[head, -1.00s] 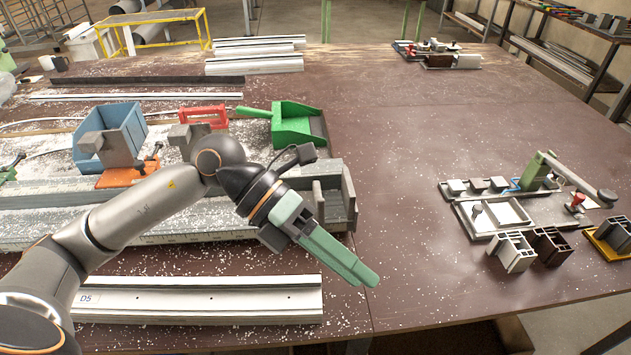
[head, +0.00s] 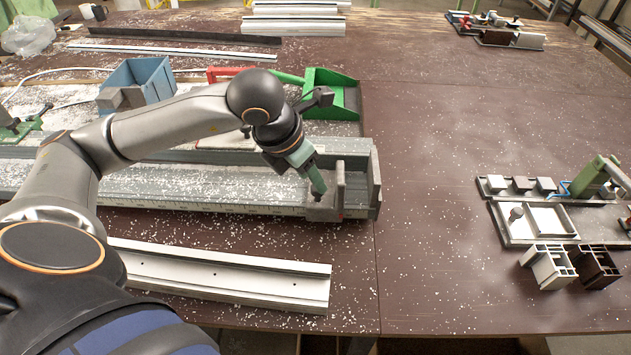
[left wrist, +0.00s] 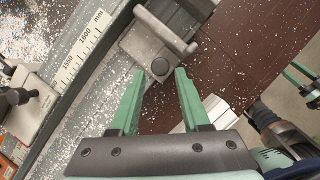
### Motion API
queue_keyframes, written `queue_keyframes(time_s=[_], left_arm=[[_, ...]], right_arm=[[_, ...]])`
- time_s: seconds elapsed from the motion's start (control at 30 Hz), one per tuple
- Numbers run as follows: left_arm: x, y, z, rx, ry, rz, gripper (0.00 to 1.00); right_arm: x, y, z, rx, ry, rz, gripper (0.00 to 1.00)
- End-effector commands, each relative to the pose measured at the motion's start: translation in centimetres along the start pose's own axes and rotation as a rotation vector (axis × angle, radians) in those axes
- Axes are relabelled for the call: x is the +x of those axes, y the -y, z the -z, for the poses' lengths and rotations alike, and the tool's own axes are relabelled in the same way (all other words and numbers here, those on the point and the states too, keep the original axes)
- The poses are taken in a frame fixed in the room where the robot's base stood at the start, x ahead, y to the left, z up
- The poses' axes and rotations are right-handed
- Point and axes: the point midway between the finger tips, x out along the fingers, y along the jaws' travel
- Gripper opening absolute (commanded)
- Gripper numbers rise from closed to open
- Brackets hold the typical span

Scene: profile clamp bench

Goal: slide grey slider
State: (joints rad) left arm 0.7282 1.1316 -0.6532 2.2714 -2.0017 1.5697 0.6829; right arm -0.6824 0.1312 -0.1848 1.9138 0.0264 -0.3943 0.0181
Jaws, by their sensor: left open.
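The grey slider (head: 324,209) is a small grey block at the right end of the long grey rail (head: 210,188). In the left wrist view the slider (left wrist: 150,42) has a dark round knob (left wrist: 160,67) facing the gripper. My left gripper (head: 318,188) points down at the slider. In the left wrist view its open green fingers (left wrist: 160,74) lie on either side of the knob, with gaps; contact cannot be told. Green fingers and a dark wrist at the right edge there appear to be my right gripper (left wrist: 300,80); its opening is unclear.
A white profile (head: 220,275) lies in front of the rail. A blue bin (head: 150,78) and a green dustpan (head: 330,95) stand behind it. A clamp fixture (head: 510,225) sits at the right. The brown tabletop (head: 430,150) between is clear apart from white chips.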

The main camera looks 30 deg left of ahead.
Motion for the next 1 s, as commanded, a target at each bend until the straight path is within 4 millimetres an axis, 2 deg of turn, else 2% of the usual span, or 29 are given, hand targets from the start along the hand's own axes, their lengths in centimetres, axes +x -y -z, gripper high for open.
queue_keyframes(time_s=[0.1, 0.23, 0.6, 1.0], left_arm=[[1.8, 0.1, 0.0, -0.001, -0.002, 0.003, 0.47], [3.0, 0.1, 0.0, 0.000, -0.001, 0.002, 0.47], [3.5, 0.0, 0.0, 0.001, 0.001, 0.001, 0.45], [3.4, 0.0, 0.0, 0.001, 0.001, 0.001, 0.00]], right_arm=[[-0.1, 0.0, 0.1, 0.000, 0.000, 0.000, 0.50], [-0.1, 0.0, 0.1, 0.000, 0.000, 0.000, 0.50], [0.0, 0.0, 0.2, -0.001, -0.003, -0.001, 0.50], [0.0, -0.1, 0.3, -0.001, -0.004, -0.001, 0.50]])
